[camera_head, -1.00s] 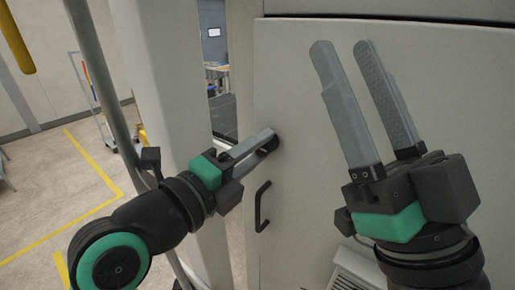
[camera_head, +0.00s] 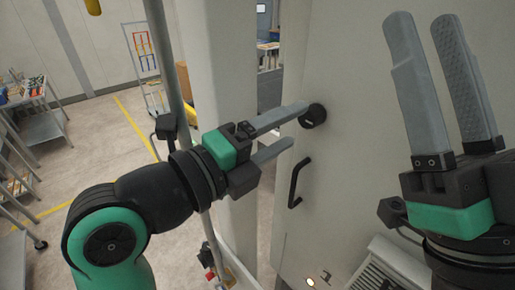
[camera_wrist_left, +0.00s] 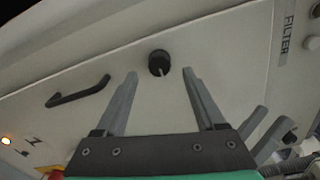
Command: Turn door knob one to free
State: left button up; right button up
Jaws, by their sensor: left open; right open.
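The round black door knob (camera_head: 312,116) sits on the pale door panel (camera_head: 350,150), to the right of the door's edge. It also shows in the left wrist view (camera_wrist_left: 159,63), with a light pointer mark on its face. My left gripper (camera_head: 296,127) is open and empty, with its fingertips close to the knob. In the left wrist view the knob lies beyond the fingertips, roughly between them, and the fingers (camera_wrist_left: 160,78) are apart. My right gripper (camera_head: 424,16) is open and empty, pointing upward in front of the door at the right.
A black bar handle (camera_head: 297,183) is on the door below the knob. A grey vertical post (camera_head: 168,70) stands behind my left arm. A vent (camera_head: 385,266) is at the lower right. Shelving (camera_head: 30,115) and a cart (camera_head: 143,60) stand at the left on open floor.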

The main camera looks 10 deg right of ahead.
pick_arm(q)
jog(key=b+v, duration=0.1)
jog(key=v, duration=0.6)
jog(key=shift+a+b, duration=0.15)
jog(key=shift+b, duration=0.2)
jog(key=shift+s, duration=0.1)
